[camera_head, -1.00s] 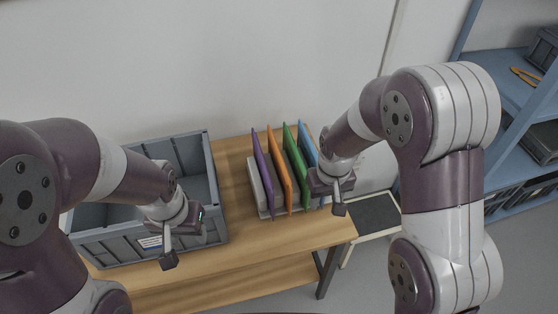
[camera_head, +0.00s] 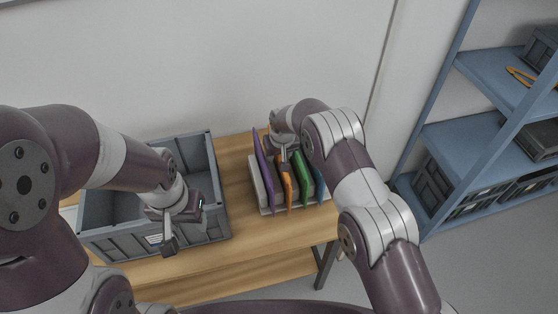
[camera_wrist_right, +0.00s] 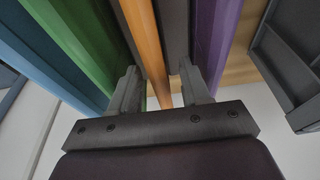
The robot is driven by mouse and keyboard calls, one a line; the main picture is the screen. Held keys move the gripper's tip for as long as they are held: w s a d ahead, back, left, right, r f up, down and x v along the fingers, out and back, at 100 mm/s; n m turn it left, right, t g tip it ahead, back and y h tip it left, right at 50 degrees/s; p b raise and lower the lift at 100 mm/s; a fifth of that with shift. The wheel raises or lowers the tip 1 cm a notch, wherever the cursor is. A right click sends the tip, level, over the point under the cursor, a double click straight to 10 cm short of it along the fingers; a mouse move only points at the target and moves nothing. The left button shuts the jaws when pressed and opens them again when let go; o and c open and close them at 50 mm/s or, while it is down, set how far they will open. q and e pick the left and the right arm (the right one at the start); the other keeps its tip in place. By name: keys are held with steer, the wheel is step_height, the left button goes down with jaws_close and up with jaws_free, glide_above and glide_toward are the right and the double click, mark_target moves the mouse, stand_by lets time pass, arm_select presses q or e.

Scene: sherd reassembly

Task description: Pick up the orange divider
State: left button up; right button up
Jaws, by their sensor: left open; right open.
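The orange divider (camera_head: 287,187) stands upright in a light rack (camera_head: 259,190) on the wooden table, between a purple divider (camera_head: 263,172) and a green divider (camera_head: 302,179). My right gripper (camera_head: 284,154) is over the orange divider and hides part of it. In the right wrist view the orange divider (camera_wrist_right: 145,45) runs between the two open fingers of my right gripper (camera_wrist_right: 160,88), with a visible gap on either side. The green divider (camera_wrist_right: 75,50) and purple divider (camera_wrist_right: 215,40) flank the fingers. My left gripper (camera_head: 183,228) is open and empty by the grey crate's front.
A grey crate (camera_head: 209,165) stands on the table left of the rack. A blue divider (camera_head: 321,186) stands right of the green one, partly behind my right arm. Bare table (camera_head: 235,185) lies between crate and rack. Blue shelves (camera_head: 450,140) stand at the right.

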steer(key=shift+w+f, duration=0.2)
steer(key=shift+f, duration=0.45)
steer(key=shift+w+f, duration=0.15)
steer(key=shift+f, duration=0.1)
jaws_close()
steer(key=shift+r, duration=0.1)
steer(key=shift+a+r, duration=0.1)
steer(key=shift+r, duration=0.2)
step_height(320, 180, up, 9)
steer(key=shift+f+b, duration=0.1)
steer(key=shift+b, duration=1.15)
steer(key=shift+r, duration=0.3)
